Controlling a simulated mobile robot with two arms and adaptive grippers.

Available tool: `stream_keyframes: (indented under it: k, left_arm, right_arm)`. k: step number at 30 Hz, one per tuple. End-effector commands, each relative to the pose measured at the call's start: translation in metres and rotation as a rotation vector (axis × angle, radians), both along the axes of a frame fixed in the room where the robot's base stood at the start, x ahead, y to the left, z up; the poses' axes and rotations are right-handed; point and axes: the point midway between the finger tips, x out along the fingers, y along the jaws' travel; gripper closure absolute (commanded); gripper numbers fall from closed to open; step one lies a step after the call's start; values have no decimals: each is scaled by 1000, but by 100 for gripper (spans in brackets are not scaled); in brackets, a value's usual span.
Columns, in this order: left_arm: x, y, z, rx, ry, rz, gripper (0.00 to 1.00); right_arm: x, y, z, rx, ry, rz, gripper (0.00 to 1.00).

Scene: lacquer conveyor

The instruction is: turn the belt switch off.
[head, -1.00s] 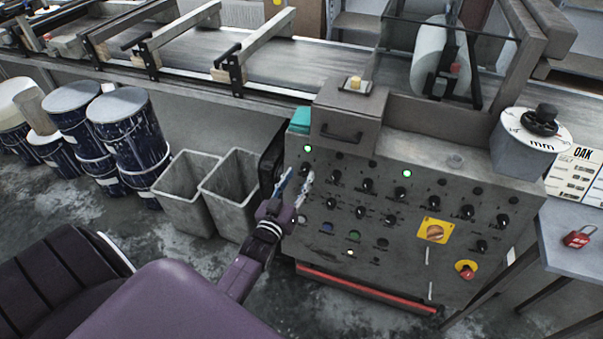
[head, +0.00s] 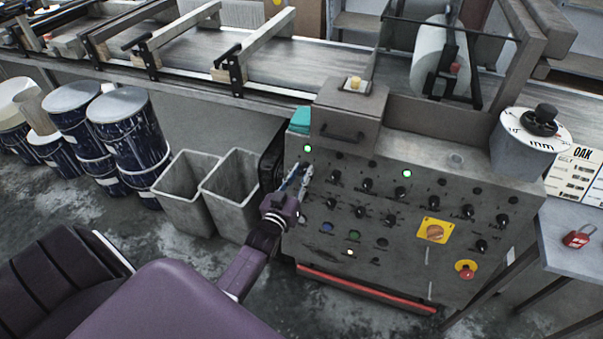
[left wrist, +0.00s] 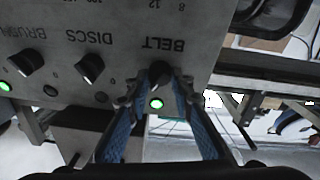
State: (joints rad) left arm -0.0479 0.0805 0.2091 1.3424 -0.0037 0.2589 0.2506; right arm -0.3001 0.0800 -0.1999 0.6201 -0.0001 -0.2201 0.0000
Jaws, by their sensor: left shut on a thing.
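The belt switch (left wrist: 160,72) is a black rotary knob under the BELT label, upside down in the left wrist view. A green lamp (left wrist: 156,104) beside it is lit; this lamp also shows in the head view (head: 308,148). My left gripper (left wrist: 153,88) has its fingertips on either side of the knob and is shut on it. In the head view, my left gripper (head: 298,178) is at the upper left of the grey control panel (head: 400,240) and hides the knob. My right gripper is not in view.
The DISCS knob (left wrist: 90,68) and BRUSH knob (left wrist: 25,62) sit beside the belt switch. Two grey bins (head: 188,190) stand left of the panel. A red emergency button (head: 466,270) is at the panel's lower right. The conveyor (head: 300,65) runs behind.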

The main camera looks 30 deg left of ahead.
Motion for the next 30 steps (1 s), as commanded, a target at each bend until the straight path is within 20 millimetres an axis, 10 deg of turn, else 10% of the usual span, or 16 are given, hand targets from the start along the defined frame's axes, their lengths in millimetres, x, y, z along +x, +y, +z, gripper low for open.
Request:
stream_keyframes:
  k: [30]
  left_arm:
    - [0, -2, 0, -649, -155, 122, 100]
  right_arm:
    - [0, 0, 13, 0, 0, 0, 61]
